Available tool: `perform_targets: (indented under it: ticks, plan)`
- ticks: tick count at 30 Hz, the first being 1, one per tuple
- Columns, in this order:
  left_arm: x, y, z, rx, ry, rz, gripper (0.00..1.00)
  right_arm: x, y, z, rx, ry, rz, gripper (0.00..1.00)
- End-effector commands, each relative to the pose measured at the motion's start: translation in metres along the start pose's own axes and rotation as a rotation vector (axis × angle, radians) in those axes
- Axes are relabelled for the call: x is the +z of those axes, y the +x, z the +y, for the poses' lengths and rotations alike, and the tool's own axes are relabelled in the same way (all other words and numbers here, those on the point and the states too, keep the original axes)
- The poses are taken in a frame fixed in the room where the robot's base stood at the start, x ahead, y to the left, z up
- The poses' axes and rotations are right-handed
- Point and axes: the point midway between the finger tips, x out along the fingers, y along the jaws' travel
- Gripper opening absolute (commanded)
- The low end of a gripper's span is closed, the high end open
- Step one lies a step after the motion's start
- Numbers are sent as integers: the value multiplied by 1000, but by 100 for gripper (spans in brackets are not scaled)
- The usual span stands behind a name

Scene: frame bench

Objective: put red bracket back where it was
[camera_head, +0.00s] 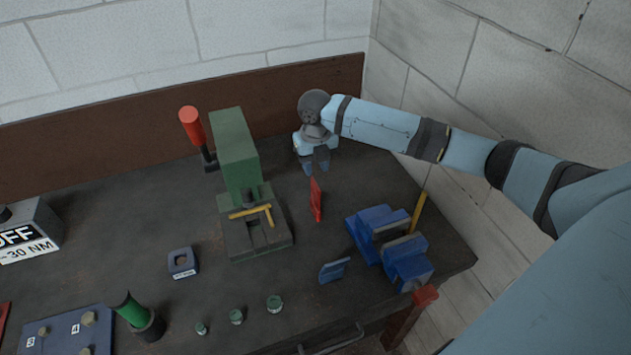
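The red bracket (316,200) is a thin red plate, seen nearly edge-on and upright, at the middle right of the dark bench. My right gripper (316,170) points down just above and behind its top end in the picture. Its two fingers look apart, and I see nothing between them. I cannot tell whether the fingertips touch the bracket. A similar blue bracket (334,270) sits nearer the front of the bench. My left gripper is out of view.
A green press (237,160) with a yellow piece on its base stands left of the gripper. Small green parts (274,304), a square block (182,262) and a blue plate (60,335) occupy the front left.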

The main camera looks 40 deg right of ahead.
Motion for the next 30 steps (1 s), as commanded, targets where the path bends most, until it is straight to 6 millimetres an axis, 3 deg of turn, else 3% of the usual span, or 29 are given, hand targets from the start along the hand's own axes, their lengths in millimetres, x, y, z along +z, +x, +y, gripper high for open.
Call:
perform_targets:
  ticks: [3,9,30]
  plan:
    - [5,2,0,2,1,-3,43,1,-21,0,-1,-1,-3,34]
    - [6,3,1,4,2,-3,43,0,-40,0,-1,0,-1,34]
    - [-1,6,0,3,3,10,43,0,-42,0,-1,0,1,34]
